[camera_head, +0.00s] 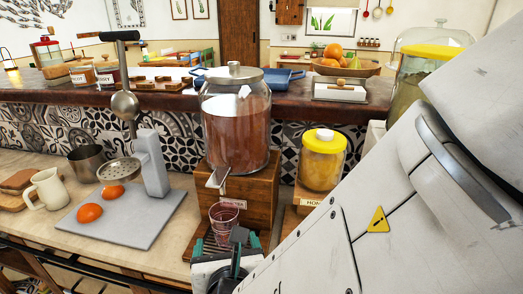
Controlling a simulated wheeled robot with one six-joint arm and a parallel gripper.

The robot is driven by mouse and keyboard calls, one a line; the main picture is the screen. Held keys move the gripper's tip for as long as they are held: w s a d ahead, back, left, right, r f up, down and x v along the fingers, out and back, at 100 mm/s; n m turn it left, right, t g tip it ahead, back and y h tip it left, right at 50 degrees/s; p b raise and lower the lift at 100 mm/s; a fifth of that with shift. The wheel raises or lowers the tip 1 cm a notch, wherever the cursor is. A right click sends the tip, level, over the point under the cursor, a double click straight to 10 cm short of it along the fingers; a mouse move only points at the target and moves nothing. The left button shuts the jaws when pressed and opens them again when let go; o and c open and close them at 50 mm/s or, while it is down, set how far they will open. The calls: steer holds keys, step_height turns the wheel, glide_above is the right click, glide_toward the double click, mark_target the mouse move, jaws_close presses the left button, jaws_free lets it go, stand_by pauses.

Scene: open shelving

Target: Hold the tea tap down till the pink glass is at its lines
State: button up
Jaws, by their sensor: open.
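The tea dispenser (236,128) is a large glass jar of reddish-brown tea with a metal lid, on a wooden stand (258,196). Its metal tap (217,178) sticks out at the front, low on the jar. The pink glass (224,217) stands upright below the tap, on a slatted tray (210,246). Its lines and its fill are too small to make out. My gripper (228,243) is open, in front of the glass and below the tap, apart from the tap. Its near parts hide some of the tray; whether it touches the glass cannot be told.
A yellow-lidded honey jar (322,160) stands right of the dispenser. A citrus press (150,165), two orange halves on a grey board (120,225), a metal cup (87,162) and a cream mug (50,188) are left. My arm covers the right side. A raised counter runs behind.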

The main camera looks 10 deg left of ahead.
steer(key=c, duration=0.4)
steer(key=shift+d+m, duration=0.3)
steer(key=shift+m, duration=0.1)
steer(key=c, duration=0.5)
steer(key=d+m+h, duration=0.2)
steer(key=d, duration=0.1)
steer(key=d+m+h, duration=0.1)
steer(key=m, duration=0.1)
steer(key=shift+w+d+f, duration=0.15)
steer(key=shift+w+d, duration=0.05)
steer(key=shift+w, duration=0.2)
jaws_close()
steer(key=d+r+m+g+h, duration=0.3)
steer(key=d+m+g+h, duration=0.45)
steer(key=d+m, duration=1)
steer(key=s+d+r+m+g+y, duration=0.2)
steer(key=s+d+r+m+y, duration=0.1)
steer(key=d+m, duration=0.4)
steer(key=s+d+r+m+g+y, duration=0.2)
steer(key=s+d+m, duration=0.4)
steer(key=m, duration=0.4)
steer(key=shift+s+d+r+y, duration=0.25)
steer(key=shift+d+r+y, duration=0.5)
steer(key=shift+d+r, duration=0.25)
steer(key=shift+a+g, duration=0.15)
steer(key=shift+g, duration=0.1)
